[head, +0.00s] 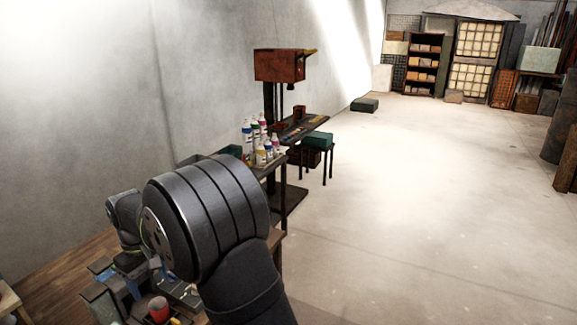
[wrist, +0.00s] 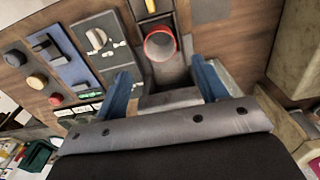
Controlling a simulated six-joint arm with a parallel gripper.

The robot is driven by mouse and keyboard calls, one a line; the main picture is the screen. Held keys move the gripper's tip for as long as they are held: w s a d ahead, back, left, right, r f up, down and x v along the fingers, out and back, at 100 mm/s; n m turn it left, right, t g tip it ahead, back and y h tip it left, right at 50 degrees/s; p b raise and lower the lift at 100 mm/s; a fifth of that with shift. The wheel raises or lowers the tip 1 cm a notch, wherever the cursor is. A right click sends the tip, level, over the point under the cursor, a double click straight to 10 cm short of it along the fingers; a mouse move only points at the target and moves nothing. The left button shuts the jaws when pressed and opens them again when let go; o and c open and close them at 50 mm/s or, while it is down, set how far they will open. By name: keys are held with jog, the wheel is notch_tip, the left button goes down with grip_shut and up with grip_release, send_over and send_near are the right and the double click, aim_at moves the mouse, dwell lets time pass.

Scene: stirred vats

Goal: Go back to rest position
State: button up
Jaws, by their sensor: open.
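In the wrist view my gripper (wrist: 160,68) has its two blue fingers spread wide apart, with nothing between them.
A wooden panel with knobs and switches (wrist: 55,60) lies left of my fingers in the wrist view. Several bottles (head: 262,148) stand on a bench beyond my arm, near a red drill-like machine (head: 280,65). The concrete floor (head: 430,210) at right is clear.

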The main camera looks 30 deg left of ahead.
aim_at(157, 302)
notch_tip(157, 302, down, 9)
jog(key=shift+r, duration=1.75)
